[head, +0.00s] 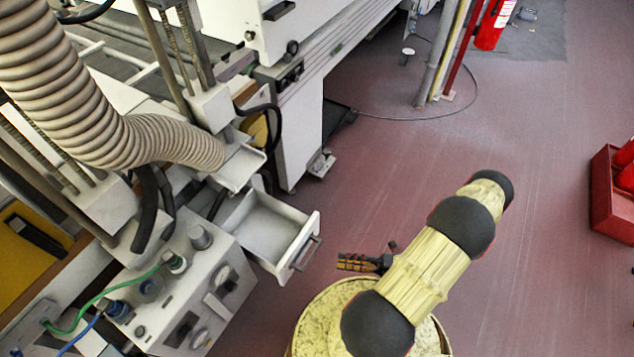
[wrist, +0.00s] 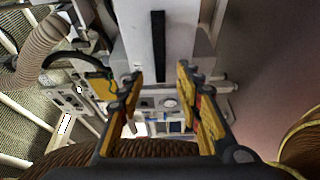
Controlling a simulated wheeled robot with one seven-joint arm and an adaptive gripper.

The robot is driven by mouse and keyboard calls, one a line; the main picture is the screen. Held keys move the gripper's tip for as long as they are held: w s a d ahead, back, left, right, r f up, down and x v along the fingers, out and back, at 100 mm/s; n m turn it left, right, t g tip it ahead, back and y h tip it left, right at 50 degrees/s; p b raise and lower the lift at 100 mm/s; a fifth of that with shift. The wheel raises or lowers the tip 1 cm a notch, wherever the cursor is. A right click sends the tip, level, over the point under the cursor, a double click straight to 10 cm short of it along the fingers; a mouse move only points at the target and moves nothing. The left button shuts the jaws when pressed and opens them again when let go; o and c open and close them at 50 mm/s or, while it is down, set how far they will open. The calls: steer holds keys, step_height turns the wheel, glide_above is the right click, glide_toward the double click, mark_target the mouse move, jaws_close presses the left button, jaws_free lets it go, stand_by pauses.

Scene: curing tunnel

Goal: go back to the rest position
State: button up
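My gripper (head: 364,262) shows in the head view as a small black and orange shape beside my yellow and black arm, over the red floor. In the wrist view my gripper (wrist: 160,78) has its two yellow and dark fingers spread apart, with nothing held between them. It is to the right of an open grey drawer (head: 262,228) and apart from its handle (head: 305,253). The drawer looks empty in the head view. Part of the gripper is hidden by my arm in the head view.
A white machine (head: 305,125) with a ribbed hose (head: 80,95) and a control box (head: 195,290) fills the left. A cable (head: 420,119) lies on the floor. A red box (head: 608,200) stands at the right edge. The floor between is clear.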

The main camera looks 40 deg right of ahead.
steer(key=s+a+r+n+g+y, duration=0.3)
steer(key=s+n+g, duration=0.35)
steer(key=n, duration=0.85)
steer(key=w+d+r+n+g+h, duration=0.25)
steer(key=r+n+g+h, duration=0.25)
steer(key=r+n, duration=0.45)
steer(key=w+d+r+n+g+h, duration=0.1)
steer(key=w+r+n+g+h, duration=0.25)
steer(key=r+n, duration=0.6)
steer(key=w+a+r+n+t+h, duration=0.1)
steer(key=w+a+r+n+h, duration=0.15)
steer(key=r, duration=0.45)
steer(key=w+a+r+n+h, duration=0.2)
steer(key=a+r+n+h, duration=0.1)
steer(key=r, duration=0.5)
steer(key=a+r+n+t, duration=0.6)
steer(key=a+r, duration=0.7)
steer(key=a, duration=0.1)
steer(key=shift+w+r+h, duration=0.3)
steer(key=shift+h, duration=0.1)
